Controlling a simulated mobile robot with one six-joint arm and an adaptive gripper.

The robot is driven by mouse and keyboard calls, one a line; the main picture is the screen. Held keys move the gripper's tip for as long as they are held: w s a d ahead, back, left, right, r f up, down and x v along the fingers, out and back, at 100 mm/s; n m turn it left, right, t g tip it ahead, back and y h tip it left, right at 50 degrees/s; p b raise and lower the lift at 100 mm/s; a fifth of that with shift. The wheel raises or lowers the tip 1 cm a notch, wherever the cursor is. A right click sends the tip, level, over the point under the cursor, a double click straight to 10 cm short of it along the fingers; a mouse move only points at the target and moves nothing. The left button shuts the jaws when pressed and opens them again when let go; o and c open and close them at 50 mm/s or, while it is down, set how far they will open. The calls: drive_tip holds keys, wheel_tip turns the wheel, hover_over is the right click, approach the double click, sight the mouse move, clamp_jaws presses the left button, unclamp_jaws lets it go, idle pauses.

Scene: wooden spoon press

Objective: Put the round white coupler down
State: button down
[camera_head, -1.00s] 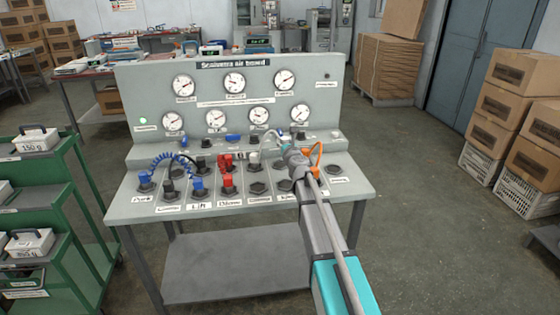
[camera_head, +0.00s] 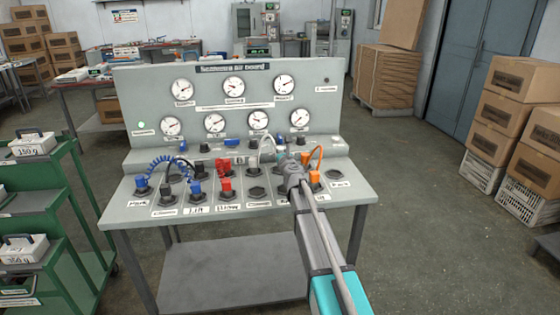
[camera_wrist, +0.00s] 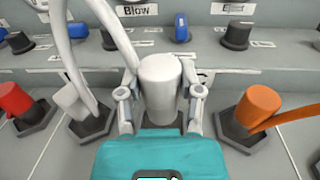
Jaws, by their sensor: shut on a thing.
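The round white coupler (camera_wrist: 160,88) stands upright between the fingers of my gripper (camera_wrist: 161,94), which is shut on it. A white hose (camera_wrist: 112,30) runs up from it. A dark hexagonal socket (camera_wrist: 184,119) shows partly beneath and behind the coupler; I cannot tell whether the coupler is seated in it. In the head view my gripper (camera_head: 293,168) is over the right part of the sloped board and hides the coupler. A second, angular white coupler (camera_wrist: 76,101) sits in the socket to the left.
An orange coupler (camera_wrist: 258,104) with an orange hose is close on the right. A red coupler (camera_wrist: 14,99) is farther left. The panel of gauges (camera_head: 232,105) rises behind. A bare socket (camera_head: 334,175) lies at the far right of the board.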

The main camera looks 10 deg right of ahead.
drive_tip(key=shift+w+a+f+b, duration=0.1)
drive_tip(key=shift+w+f+b, duration=0.35)
drive_tip(key=shift+f+b, duration=0.15)
drive_tip(key=shift+s+f+b, duration=0.1)
drive_tip(key=shift+f+b, duration=1.15)
drive_tip(key=shift+f, duration=0.15)
drive_tip(key=shift+f, duration=0.15)
drive_tip(key=shift+c, duration=1.3)
unclamp_jaws()
drive_tip(key=shift+r, duration=0.25)
drive_tip(key=s, duration=0.8)
drive_tip(key=s+d, duration=0.1)
drive_tip(key=s, duration=0.3)
